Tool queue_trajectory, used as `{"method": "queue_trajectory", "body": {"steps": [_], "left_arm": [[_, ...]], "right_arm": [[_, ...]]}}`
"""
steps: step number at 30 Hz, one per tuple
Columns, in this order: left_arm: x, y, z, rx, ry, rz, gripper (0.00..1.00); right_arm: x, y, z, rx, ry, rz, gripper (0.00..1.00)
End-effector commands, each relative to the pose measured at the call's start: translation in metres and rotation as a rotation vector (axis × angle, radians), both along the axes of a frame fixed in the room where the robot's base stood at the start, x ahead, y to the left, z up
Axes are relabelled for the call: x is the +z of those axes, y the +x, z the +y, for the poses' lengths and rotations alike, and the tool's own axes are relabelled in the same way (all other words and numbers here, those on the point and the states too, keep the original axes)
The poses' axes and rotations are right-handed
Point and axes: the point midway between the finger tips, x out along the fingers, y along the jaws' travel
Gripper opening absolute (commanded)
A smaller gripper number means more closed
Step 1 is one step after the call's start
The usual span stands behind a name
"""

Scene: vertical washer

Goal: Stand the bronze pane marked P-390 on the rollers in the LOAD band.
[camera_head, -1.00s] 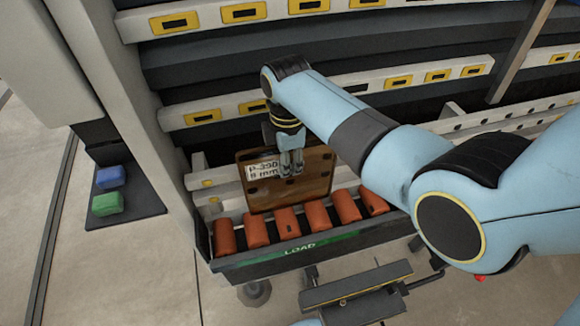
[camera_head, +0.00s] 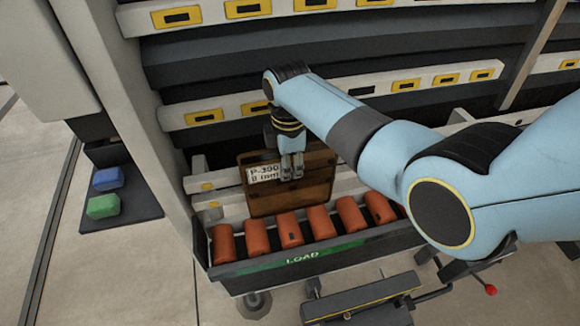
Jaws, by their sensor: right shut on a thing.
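The bronze pane (camera_head: 300,199) is a brown, see-through square with a white label reading P-390. It is upright just behind the orange rollers (camera_head: 290,230), above the green LOAD band (camera_head: 303,258). My right gripper (camera_head: 291,174) is shut on the upper part of the pane, with its fingers pointing down over the face. The pane's lower edge is close to the back of the rollers; I cannot tell whether it touches them. My left gripper is not in view.
White rails with yellow pads (camera_head: 205,116) run across the washer behind the pane. A dark tray (camera_head: 125,215) at left holds a blue block (camera_head: 108,179) and a green block (camera_head: 103,206). A grey bracket (camera_head: 360,297) stands in front of the conveyor.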

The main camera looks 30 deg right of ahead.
Motion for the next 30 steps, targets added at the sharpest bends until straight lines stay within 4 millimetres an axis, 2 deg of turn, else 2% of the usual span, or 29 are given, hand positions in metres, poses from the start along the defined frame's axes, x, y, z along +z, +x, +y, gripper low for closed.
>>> {"method": "queue_trajectory", "body": {"steps": [6, 7, 13, 24, 26, 30], "left_arm": [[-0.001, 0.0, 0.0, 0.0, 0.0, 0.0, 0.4], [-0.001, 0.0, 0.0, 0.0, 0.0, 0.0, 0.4], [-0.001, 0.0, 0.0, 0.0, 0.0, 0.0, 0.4], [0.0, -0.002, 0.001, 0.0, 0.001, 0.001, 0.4], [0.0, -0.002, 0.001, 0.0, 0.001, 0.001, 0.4], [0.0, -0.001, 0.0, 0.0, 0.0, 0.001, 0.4]], "right_arm": [[-0.001, 0.0, 0.0, 0.0, -0.001, -0.003, 0.0], [-0.001, 0.0, 0.0, 0.0, -0.001, -0.003, 0.09], [-0.002, 0.0, 0.0, 0.0, -0.001, -0.002, 0.35], [-0.001, -0.001, 0.0, 0.0, -0.001, 0.0, 0.35], [0.003, 0.0, -0.001, 0.0, -0.001, -0.001, 0.35], [0.023, 0.001, -0.001, 0.0, -0.001, -0.004, 0.35]]}}
